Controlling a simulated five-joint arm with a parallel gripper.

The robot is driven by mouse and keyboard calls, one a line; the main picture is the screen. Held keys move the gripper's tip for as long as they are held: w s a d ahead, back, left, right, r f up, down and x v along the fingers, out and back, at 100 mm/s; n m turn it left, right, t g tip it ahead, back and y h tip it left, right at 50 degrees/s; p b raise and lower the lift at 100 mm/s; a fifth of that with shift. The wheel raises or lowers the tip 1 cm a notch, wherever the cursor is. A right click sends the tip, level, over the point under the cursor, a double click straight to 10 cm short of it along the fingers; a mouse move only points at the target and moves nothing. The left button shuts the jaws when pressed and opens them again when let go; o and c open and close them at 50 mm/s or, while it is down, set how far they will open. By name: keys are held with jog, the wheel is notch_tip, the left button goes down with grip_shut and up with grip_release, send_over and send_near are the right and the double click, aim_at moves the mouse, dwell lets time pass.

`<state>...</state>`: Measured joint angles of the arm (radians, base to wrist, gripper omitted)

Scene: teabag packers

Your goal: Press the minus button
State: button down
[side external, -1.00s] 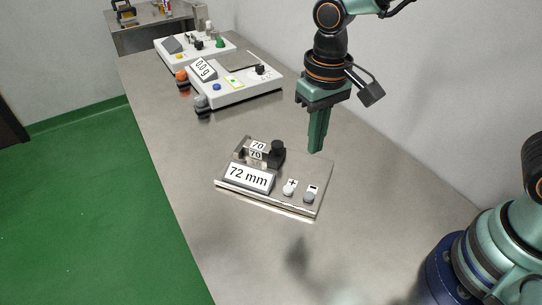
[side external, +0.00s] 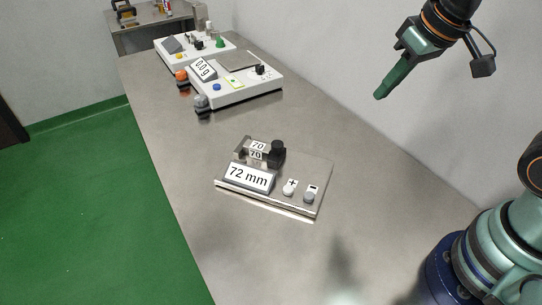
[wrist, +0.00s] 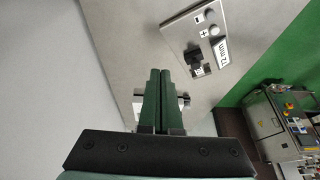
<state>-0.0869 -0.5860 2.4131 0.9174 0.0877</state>
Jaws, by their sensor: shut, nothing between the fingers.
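The metal control plate (side external: 300,165) lies on the steel table. Its minus button (side external: 309,197) is a grey round knob at the front right corner, under a small minus label. The plus button (side external: 288,190) is a paler knob just left of it. The display (side external: 248,177) reads 72 mm. My gripper (side external: 379,96) is shut and empty, raised well above the table, to the right of and behind the plate, apart from it. In the wrist view my closed fingers (wrist: 160,72) point up the picture, and the plate (wrist: 185,30) shows beyond them to the upper right.
A black knob (side external: 277,150) and 70 labels (side external: 257,146) stand on the plate's rear part. A white scale unit (side external: 245,85) reading 0.0 g and another white unit (side external: 215,44) stand farther back. Bare table (side external: 370,170) lies right of the plate.

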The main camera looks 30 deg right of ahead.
jog(key=d, duration=0.1)
jog(key=s+d+r+t, duration=0.1)
jog(key=shift+s+d, duration=0.15)
jog(key=shift+d, duration=0.2)
jog(key=g, duration=0.6)
send_over(309, 195)
notch_tip(309, 195, down, 8)
jog(key=r, duration=0.1)
jog(key=shift+f, duration=0.2)
notch_tip(309, 195, down, 14)
